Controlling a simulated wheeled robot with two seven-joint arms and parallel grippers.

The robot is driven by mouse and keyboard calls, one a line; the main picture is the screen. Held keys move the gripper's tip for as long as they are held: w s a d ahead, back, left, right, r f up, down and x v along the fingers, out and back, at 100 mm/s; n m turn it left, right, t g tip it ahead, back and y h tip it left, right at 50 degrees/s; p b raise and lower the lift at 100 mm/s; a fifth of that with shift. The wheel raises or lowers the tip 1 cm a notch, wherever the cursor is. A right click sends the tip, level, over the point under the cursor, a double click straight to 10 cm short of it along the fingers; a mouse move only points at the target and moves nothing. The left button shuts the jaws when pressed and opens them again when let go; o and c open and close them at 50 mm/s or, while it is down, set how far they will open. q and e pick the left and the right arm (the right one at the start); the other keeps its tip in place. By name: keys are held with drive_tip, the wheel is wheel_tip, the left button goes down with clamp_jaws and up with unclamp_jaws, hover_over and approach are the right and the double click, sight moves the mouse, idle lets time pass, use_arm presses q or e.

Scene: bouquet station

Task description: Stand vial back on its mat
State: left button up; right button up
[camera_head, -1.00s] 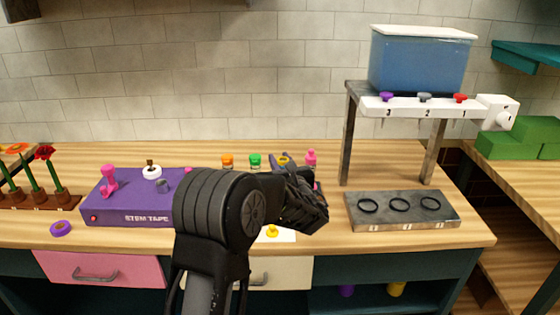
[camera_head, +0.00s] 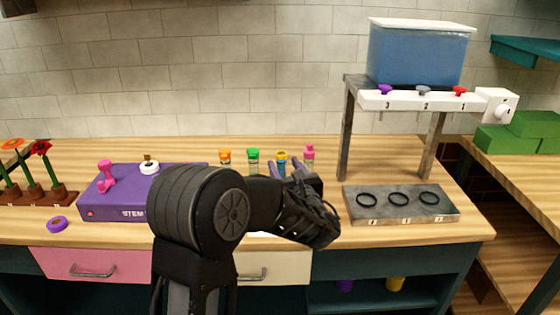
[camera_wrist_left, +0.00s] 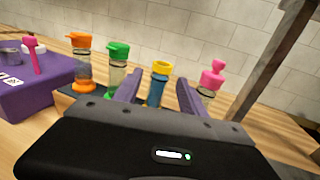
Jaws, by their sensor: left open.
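A vial with a yellow cap and blue contents (camera_head: 281,157) stands upright at the back of the bench, in the row of capped vials. It also shows in the left wrist view (camera_wrist_left: 159,84), in the gap between my left fingers. My left gripper (camera_head: 286,170) is open, its two purple-grey fingers pointing at this vial. In the left wrist view the open fingers (camera_wrist_left: 160,92) lie one on each side of it, and I cannot tell whether they touch it. The vial's lower end is hidden by my gripper. A dark mat edge (camera_wrist_left: 65,102) shows under the orange-capped vial.
Orange (camera_head: 225,157), green (camera_head: 253,159) and pink (camera_head: 308,155) capped vials stand close by. The purple stem tape box (camera_head: 110,201) is left. A grey tray with black rings (camera_head: 382,216) and a dispenser stand (camera_head: 347,130) are right. Bench wood between box and vials is clear.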

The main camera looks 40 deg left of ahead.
use_arm(q)
drive_tip(key=v, duration=0.5)
drive_tip(key=shift+s+d+b, duration=0.2)
drive_tip(key=shift+d+b, duration=0.05)
drive_tip(key=shift+b, duration=0.05)
idle(0.5)
